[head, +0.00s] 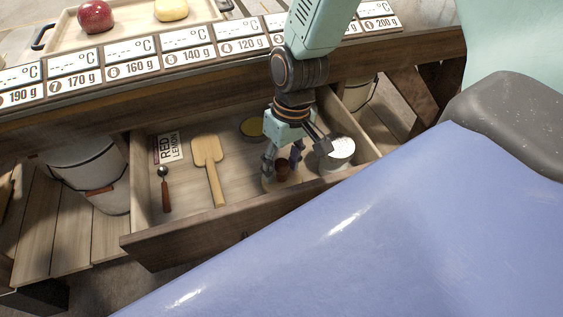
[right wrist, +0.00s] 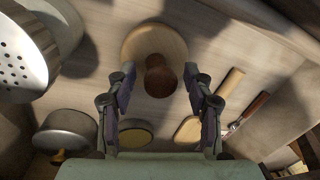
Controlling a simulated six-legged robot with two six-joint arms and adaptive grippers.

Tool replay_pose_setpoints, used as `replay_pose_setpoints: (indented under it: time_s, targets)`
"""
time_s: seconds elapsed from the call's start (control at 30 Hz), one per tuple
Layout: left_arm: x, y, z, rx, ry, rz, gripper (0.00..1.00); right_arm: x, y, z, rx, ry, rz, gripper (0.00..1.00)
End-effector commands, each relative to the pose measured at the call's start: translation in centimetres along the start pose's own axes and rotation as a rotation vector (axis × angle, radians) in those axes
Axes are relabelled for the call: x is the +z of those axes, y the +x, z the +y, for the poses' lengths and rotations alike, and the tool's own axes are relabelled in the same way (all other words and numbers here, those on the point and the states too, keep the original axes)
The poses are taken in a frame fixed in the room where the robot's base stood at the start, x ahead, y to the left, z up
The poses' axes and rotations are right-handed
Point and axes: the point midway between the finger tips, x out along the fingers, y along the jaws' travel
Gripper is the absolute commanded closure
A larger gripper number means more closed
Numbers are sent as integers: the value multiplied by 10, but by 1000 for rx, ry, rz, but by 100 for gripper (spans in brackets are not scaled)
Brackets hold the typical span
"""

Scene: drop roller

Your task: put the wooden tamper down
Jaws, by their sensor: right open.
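The wooden tamper, a pale round disc with a dark brown knob (head: 283,170), is in the open drawer (head: 180,228). In the right wrist view its disc (right wrist: 150,42) lies on the drawer floor, with the knob (right wrist: 160,78) pointing toward the camera. My right gripper (head: 281,163) is open, reaching down into the drawer with one finger on each side of the knob. In the right wrist view the fingers of the gripper (right wrist: 160,80) show clear gaps to the knob on both sides. My left gripper is not in view.
The drawer also holds a wooden paddle (head: 207,152), a red-handled spoon (head: 165,192), a printed card (head: 168,147), a yellow-topped tin (head: 251,127) and a perforated metal shaker (head: 340,149) close right of the gripper. The counter edge (head: 130,98) overhangs the drawer's back. A bucket (head: 90,170) stands left.

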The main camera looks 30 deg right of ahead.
Motion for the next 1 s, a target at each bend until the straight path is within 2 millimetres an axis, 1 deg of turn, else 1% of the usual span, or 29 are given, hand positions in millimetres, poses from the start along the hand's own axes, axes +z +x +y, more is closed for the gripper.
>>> replay_pose_setpoints:
  time_s: [0.13, 0.23, 0.5, 0.7, 0.83, 1.0]
  targets:
    - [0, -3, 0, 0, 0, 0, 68, 0, -6, -1, 0, -1, 1, 48]
    - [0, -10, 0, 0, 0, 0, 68, 0, -19, -1, -1, 1, 2, 48]
    - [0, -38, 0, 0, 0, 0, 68, -1, -74, -2, -2, 1, 5, 48]
    - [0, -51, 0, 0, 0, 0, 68, 0, -108, -1, -1, 0, 3, 48]
    - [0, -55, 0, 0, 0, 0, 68, 0, -120, -1, -1, 1, 2, 48]
    - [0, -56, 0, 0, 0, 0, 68, 0, -125, -1, -1, 0, -1, 48]
